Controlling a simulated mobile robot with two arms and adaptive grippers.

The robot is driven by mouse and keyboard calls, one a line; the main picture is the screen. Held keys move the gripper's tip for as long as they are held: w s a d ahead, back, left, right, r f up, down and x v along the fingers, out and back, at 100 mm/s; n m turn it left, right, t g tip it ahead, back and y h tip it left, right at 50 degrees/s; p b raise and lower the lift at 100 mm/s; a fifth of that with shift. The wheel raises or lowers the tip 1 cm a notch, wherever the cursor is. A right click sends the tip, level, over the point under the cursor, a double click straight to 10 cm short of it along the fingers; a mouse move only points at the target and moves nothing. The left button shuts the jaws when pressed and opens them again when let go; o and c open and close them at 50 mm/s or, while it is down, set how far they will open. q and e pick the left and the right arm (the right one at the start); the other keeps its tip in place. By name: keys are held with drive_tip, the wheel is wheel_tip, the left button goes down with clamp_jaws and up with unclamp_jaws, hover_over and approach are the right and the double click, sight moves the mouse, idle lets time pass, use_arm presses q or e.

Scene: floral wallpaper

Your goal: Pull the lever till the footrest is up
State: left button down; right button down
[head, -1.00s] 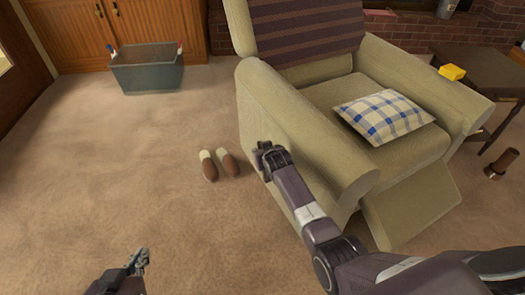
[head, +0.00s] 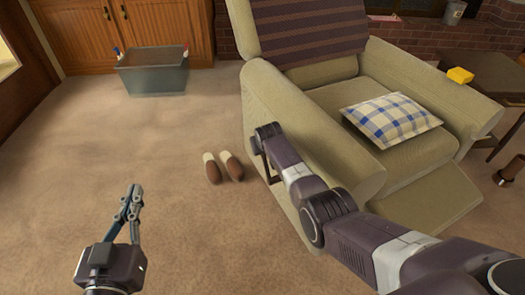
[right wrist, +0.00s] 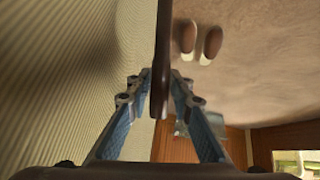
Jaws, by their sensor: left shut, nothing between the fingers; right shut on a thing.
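The green recliner armchair (head: 300,140) stands at the right. Its footrest (head: 435,208) is tilted out from the front of the seat, sloping downward. The dark brown lever (head: 267,172) is at the chair's side, partly hidden by my arm. In the right wrist view the lever (right wrist: 162,50) runs down between the fingers of my right gripper (right wrist: 160,85), which is shut on it beside the ribbed upholstery. In the head view my right gripper (head: 266,132) is mostly seen from behind. My left gripper (head: 133,190) is shut and empty above the carpet, apart from the chair.
Brown and cream slippers (head: 222,168) lie on the carpet by the chair. A grey bin (head: 153,75) stands before the wooden cabinet (head: 130,30). A checked cushion (head: 390,118) lies on the seat. The carpet at left is clear.

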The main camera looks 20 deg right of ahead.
drive_tip(key=shift+w+a, duration=0.15)
drive_tip(key=shift+w, duration=0.2)
drive_tip(key=c, duration=2.2)
unclamp_jaws()
drive_tip(key=shift+o, duration=0.9)
drive_tip(key=shift+a, duration=0.1)
drive_tip(key=shift+f, duration=0.1)
drive_tip(key=shift+s, duration=0.1)
drive_tip(key=v, duration=1.2)
